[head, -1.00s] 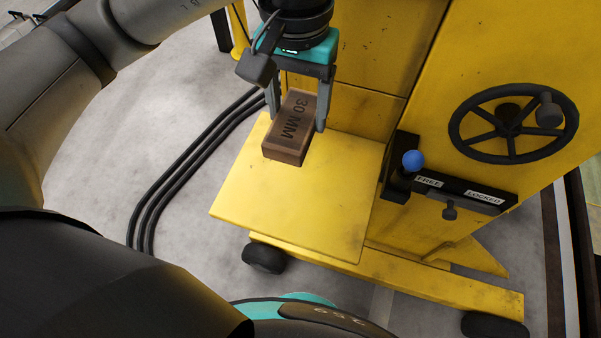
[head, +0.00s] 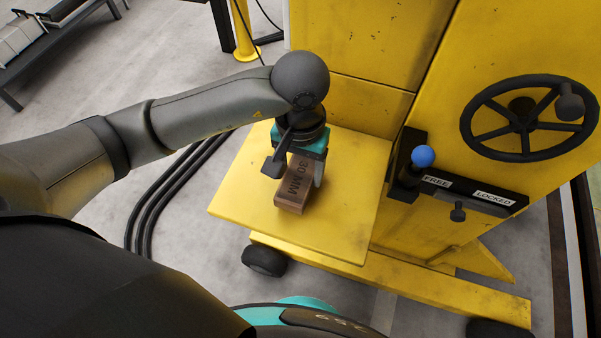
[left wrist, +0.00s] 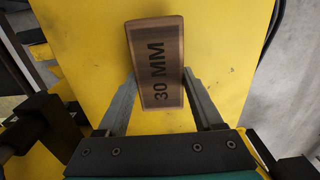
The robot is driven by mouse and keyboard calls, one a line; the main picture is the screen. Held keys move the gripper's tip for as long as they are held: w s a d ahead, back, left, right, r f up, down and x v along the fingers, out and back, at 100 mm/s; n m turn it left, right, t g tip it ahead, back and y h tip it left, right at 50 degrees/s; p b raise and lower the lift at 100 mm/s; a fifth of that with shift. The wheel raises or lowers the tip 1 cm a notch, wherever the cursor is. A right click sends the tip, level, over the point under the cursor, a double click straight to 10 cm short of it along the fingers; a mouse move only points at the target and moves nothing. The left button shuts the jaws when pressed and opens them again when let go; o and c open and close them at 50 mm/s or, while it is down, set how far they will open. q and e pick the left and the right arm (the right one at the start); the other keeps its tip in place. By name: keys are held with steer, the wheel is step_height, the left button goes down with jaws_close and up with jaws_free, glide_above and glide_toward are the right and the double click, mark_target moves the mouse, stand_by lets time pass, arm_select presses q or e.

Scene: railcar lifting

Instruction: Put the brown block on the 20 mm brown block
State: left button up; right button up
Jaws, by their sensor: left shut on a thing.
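A brown wooden block (head: 291,192) marked "30 MM" is at the yellow platform of the lifting machine. My left gripper (head: 299,177) is above the platform, with its fingers on either side of this block and shut on it. In the left wrist view the block (left wrist: 156,62) lies lengthwise between the two grey fingers (left wrist: 160,76), label upward. I cannot tell whether the block touches the platform or something under it. No block marked 20 mm shows in either view. My right gripper is not in view.
The yellow platform (head: 245,195) is otherwise bare around the block. To its right are a blue-knobbed lever (head: 423,157) with FREE and LOCKED labels and a black handwheel (head: 523,118). Black cables (head: 160,195) run along the floor at left.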

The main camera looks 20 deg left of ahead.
arm_select(q)
steer(key=shift+f, duration=0.8)
steer(key=shift+f, duration=0.15)
steer(key=o, duration=1.5)
steer(key=shift+c, duration=0.2)
